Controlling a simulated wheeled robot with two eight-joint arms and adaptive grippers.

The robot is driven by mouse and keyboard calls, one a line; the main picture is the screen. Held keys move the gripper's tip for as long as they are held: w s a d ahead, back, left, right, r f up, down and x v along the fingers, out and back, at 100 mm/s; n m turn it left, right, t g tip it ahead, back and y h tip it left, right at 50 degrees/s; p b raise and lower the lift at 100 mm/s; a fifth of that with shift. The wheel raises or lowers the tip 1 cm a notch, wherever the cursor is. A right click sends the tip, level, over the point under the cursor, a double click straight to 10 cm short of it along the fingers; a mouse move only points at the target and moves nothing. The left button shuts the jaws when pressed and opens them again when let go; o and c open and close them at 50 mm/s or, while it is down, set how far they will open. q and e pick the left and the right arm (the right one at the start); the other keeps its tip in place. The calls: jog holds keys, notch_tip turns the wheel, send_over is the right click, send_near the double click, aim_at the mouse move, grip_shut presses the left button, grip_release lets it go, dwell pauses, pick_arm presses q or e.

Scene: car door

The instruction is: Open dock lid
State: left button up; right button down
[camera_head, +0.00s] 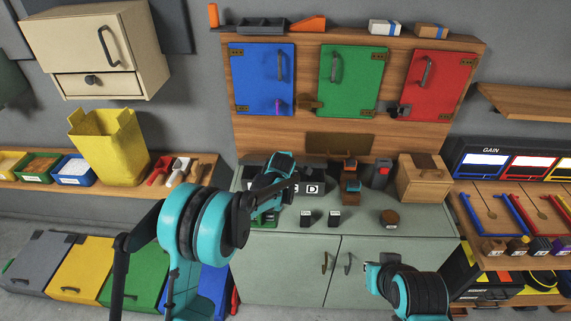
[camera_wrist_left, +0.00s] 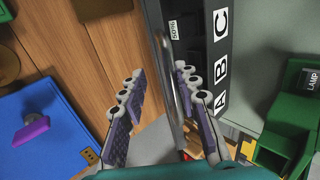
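The dock (camera_head: 312,188) is a dark box with white letter labels on the grey cabinet top, partly hidden behind my left arm. In the left wrist view the dock (camera_wrist_left: 240,60) shows labels A, B, C and a "50%" tag. A grey bar handle (camera_wrist_left: 168,75) runs along its near side. My left gripper (camera_head: 290,186) is at the dock's left part. In the left wrist view its fingers (camera_wrist_left: 160,105) are apart, with the handle between them; I cannot tell whether either touches it.
Behind the cabinet top (camera_head: 355,228) is a wooden panel with blue (camera_head: 258,75), green (camera_head: 350,75) and red (camera_head: 440,80) doors. A wooden box (camera_head: 422,180) stands right.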

pick_arm(q)
jog(key=v, duration=1.2)
dwell(0.3)
